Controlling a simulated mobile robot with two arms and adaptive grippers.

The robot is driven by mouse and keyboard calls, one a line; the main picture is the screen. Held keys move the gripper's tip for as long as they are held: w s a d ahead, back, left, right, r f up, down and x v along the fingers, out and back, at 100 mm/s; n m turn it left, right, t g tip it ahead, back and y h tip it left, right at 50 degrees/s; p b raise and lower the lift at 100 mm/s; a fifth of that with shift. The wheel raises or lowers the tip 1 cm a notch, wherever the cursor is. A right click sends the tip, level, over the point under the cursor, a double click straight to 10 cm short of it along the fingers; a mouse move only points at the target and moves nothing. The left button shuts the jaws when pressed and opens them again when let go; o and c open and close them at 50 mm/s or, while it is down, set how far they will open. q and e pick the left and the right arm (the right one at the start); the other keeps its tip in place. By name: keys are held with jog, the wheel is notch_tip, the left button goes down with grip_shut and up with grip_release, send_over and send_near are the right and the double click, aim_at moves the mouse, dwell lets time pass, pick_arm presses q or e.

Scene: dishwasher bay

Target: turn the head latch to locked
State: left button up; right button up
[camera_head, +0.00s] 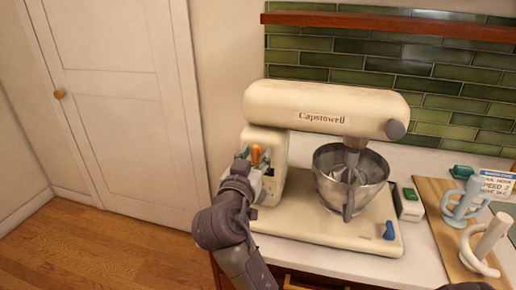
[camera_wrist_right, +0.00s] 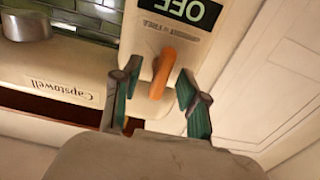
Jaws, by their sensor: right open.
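A cream stand mixer (camera_head: 330,100) marked Capstowell stands on the white counter, its head lying level over a steel bowl (camera_head: 352,178). An orange lever (camera_head: 256,155) sits on the left end of its column. In the right wrist view the lever (camera_wrist_right: 162,72) shows beside an upside-down OFF label (camera_wrist_right: 182,10). A blue lever (camera_head: 389,230) is on the base's front right; I cannot tell which lever is the head latch. My right gripper (camera_wrist_right: 159,72) is open, its fingers on either side of the orange lever, with no clear contact. My left gripper is out of view.
Right of the mixer are a small box with a green top (camera_head: 409,203), a wooden board (camera_head: 440,215) with pale blue (camera_head: 461,203) and cream (camera_head: 483,245) pieces, and a sign card (camera_head: 496,183). A white door (camera_head: 120,90) is at left. Floor space before it is clear.

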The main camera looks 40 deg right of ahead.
jog(key=shift+s+a+r, duration=0.1)
jog(key=shift+s+a, duration=0.05)
grip_shut()
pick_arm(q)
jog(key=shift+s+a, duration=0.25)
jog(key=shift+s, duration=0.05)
